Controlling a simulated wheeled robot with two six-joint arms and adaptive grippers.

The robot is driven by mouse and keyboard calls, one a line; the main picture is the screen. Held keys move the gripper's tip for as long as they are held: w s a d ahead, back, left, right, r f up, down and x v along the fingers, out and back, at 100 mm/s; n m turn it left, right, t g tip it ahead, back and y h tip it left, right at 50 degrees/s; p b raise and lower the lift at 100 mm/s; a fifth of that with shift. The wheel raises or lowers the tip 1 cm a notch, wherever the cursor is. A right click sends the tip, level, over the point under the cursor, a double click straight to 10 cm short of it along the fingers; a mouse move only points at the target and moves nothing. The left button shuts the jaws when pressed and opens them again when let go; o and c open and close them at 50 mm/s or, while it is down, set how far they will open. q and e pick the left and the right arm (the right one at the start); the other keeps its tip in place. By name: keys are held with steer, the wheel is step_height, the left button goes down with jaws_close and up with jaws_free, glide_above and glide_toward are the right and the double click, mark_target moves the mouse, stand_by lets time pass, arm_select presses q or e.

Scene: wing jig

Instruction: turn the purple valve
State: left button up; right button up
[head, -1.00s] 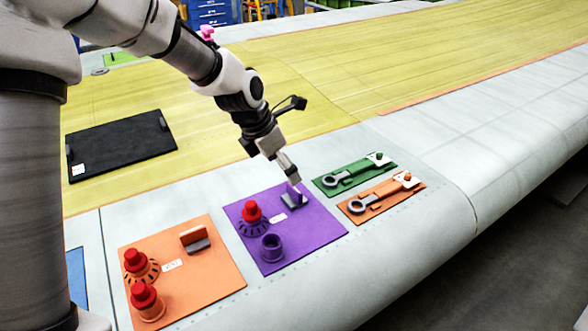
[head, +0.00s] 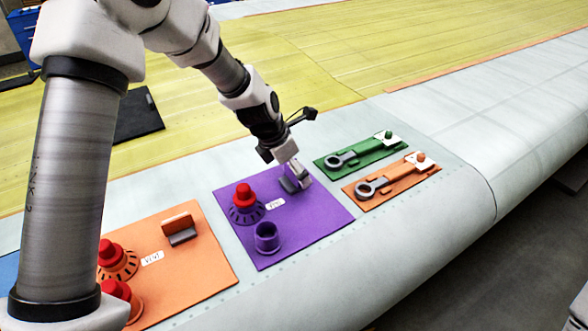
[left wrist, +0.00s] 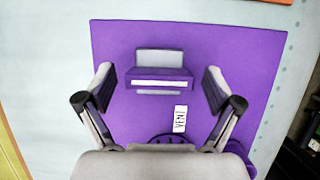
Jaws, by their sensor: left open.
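The purple panel (head: 315,225) carries a round slotted purple dial (head: 246,214) with a red knob (head: 243,194) on top, an empty purple cup (head: 267,240), a small label, and a purple-and-grey block (head: 288,186) near its far edge. My left gripper (head: 295,177) is open at this block. In the left wrist view the block (left wrist: 160,80) lies between the open fingers (left wrist: 159,76), with a gap on each side. Only the dial's slotted edge (left wrist: 178,138) shows there, the rest hidden by my gripper. My right gripper is not in view.
An orange panel (head: 195,265) with red knobs and a block lies to the left, partly behind my arm. Green (head: 350,155) and orange (head: 400,187) wrench panels lie to the right. A black panel (head: 137,118) lies behind. The wing's front edge drops off to the floor.

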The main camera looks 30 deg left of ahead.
arm_select(q)
steer(key=shift+w+f, duration=0.1)
steer(key=shift+f, duration=0.05)
steer(key=c, duration=1.2)
steer(key=shift+o, duration=0.3)
steer(key=shift+m, duration=0.4)
steer(key=m+p, duration=0.1)
steer(key=m, duration=0.1)
steer(key=m+g+h+p, duration=0.1)
steer(key=m, duration=0.1)
steer(key=shift+m+h+p, duration=0.3)
steer(key=m+g+p, duration=0.2)
steer(key=m, duration=0.2)
steer(key=shift+m+h, duration=0.3)
steer(key=shift+h, duration=0.1)
steer(key=m+g+p, duration=0.1)
steer(key=m, duration=0.2)
steer(key=shift+m+p, duration=0.3)
steer(key=shift+m+g+y+p, duration=0.35)
steer(key=shift+m+g, duration=0.75)
steer(key=shift+m, duration=1.1)
